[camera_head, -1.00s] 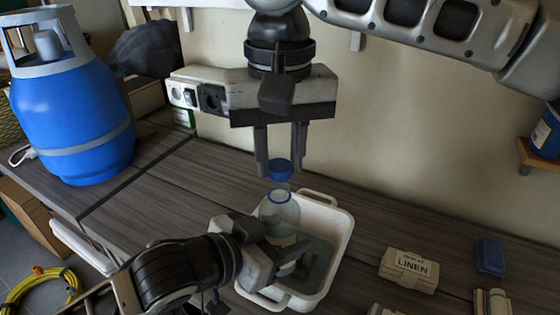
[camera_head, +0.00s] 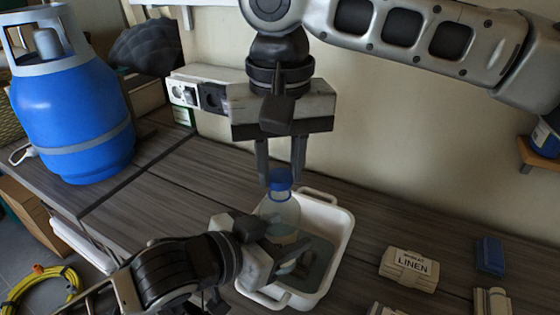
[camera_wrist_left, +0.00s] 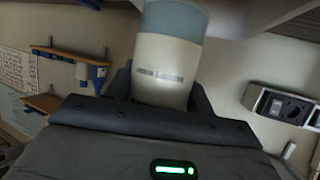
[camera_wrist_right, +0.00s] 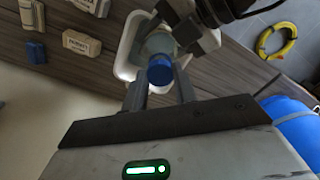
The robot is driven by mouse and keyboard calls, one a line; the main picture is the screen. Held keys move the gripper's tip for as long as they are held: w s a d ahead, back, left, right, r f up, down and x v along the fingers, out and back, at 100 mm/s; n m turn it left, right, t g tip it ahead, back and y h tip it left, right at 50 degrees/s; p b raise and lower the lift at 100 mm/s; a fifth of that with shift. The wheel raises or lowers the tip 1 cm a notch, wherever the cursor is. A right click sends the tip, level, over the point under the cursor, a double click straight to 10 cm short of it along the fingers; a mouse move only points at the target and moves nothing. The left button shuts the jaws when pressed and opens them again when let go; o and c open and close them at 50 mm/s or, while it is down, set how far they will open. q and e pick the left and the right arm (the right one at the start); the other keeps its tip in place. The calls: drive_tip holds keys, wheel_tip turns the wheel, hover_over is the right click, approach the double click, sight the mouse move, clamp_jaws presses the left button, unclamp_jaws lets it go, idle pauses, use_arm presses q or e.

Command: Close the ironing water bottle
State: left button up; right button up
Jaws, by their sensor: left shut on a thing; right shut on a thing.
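The clear ironing water bottle (camera_head: 281,214) stands roughly upright over the white tray in the head view. My left gripper (camera_head: 285,256) is shut around its lower body. The left wrist view shows the bottle's pale label (camera_wrist_left: 162,72) between the fingers. My right gripper (camera_head: 281,182) points down from above and is shut on the blue cap (camera_head: 280,178). The cap is at the bottle's mouth and appears to touch it; whether it is seated is hidden. The right wrist view shows the cap (camera_wrist_right: 160,74) between the fingertips, in line with the bottle (camera_wrist_right: 158,45).
The white tray (camera_head: 338,222) surrounds the bottle's lower part. A linen box (camera_head: 408,270) and a blue item (camera_head: 490,256) lie to its right. A blue gas cylinder (camera_head: 72,120) stands at the left. Wall sockets (camera_head: 184,95) are behind my right gripper.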

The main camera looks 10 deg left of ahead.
drive_tip(key=shift+f, duration=0.5)
drive_tip(key=shift+f, duration=0.1)
drive_tip(key=m, duration=1)
drive_tip(key=shift+a, duration=0.1)
drive_tip(key=m, duration=0.9)
drive_tip(key=shift+w+m, duration=0.1)
drive_tip(key=shift+m, duration=0.2)
drive_tip(key=o, duration=0.9)
drive_tip(key=shift+o, duration=0.2)
